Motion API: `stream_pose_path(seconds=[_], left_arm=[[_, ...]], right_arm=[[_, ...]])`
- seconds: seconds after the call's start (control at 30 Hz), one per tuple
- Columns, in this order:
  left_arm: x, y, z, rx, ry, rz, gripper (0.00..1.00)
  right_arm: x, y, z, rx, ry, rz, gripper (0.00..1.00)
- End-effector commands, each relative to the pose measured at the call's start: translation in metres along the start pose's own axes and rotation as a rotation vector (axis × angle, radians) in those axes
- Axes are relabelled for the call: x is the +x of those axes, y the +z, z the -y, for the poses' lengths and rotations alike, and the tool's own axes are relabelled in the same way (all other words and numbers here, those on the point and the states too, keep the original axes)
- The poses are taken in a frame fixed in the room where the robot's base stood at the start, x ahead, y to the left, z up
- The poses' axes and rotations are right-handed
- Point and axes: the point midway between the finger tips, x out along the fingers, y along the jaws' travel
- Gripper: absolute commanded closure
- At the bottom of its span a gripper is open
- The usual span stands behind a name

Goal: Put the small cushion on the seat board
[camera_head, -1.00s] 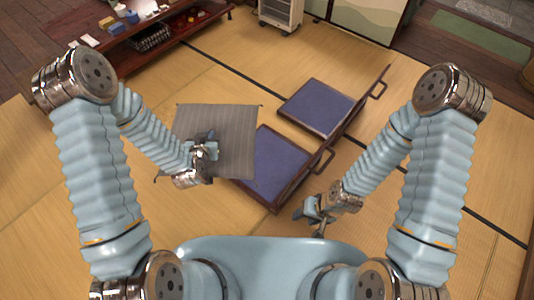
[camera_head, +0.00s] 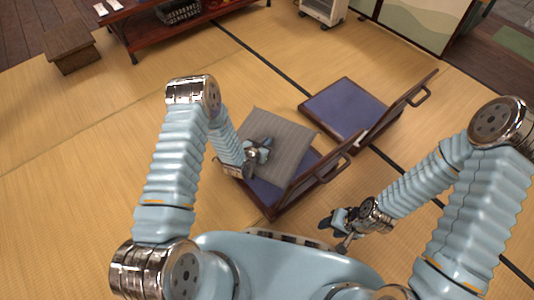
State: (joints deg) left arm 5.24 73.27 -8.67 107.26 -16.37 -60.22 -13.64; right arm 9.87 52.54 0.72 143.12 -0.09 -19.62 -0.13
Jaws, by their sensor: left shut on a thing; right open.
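The small cushion (camera_head: 287,135) is a flat grey striped square in the head view. My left gripper (camera_head: 262,152) is shut on it near its middle. The cushion is over the nearer legless chair, covering much of its blue seat board (camera_head: 262,194). I cannot tell whether it touches the seat. The chair's brown backrest (camera_head: 312,185) with a loop handle rises on the right side of the cushion. My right gripper (camera_head: 338,228) is open and empty, low to the right of that chair.
A second blue-seated chair (camera_head: 345,108) stands behind and to the right. A brown wooden box (camera_head: 72,48) is at the far left, beside a low dark red shelf table (camera_head: 180,30). A white heater (camera_head: 323,12) stands at the back. Tatami on the left is clear.

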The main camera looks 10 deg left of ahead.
Motion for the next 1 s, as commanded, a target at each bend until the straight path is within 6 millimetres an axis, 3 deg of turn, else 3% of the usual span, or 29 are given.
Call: stream_pose_path(seconds=[0.33, 0.7, 0.73, 0.87, 1.0], left_arm=[[0.021, 0.036, 0.0, 0.0, -0.002, -0.003, 1.0], [0.023, 0.041, 0.001, 0.0, -0.002, -0.004, 1.0], [0.022, 0.04, 0.001, 0.0, -0.002, -0.002, 0.87], [0.022, 0.04, 0.001, 0.0, -0.002, -0.002, 0.67], [0.022, 0.04, 0.001, 0.0, -0.002, -0.002, 0.66]], right_arm=[[0.01, -0.001, -0.004, 0.001, 0.0, -0.003, 0.51], [0.014, -0.001, -0.005, 0.001, 0.0, -0.004, 0.51], [0.012, -0.001, -0.005, 0.001, 0.0, -0.004, 0.51], [0.012, -0.001, -0.004, 0.001, 0.0, -0.004, 0.51], [0.012, -0.001, -0.004, 0.001, 0.0, -0.004, 0.51]])
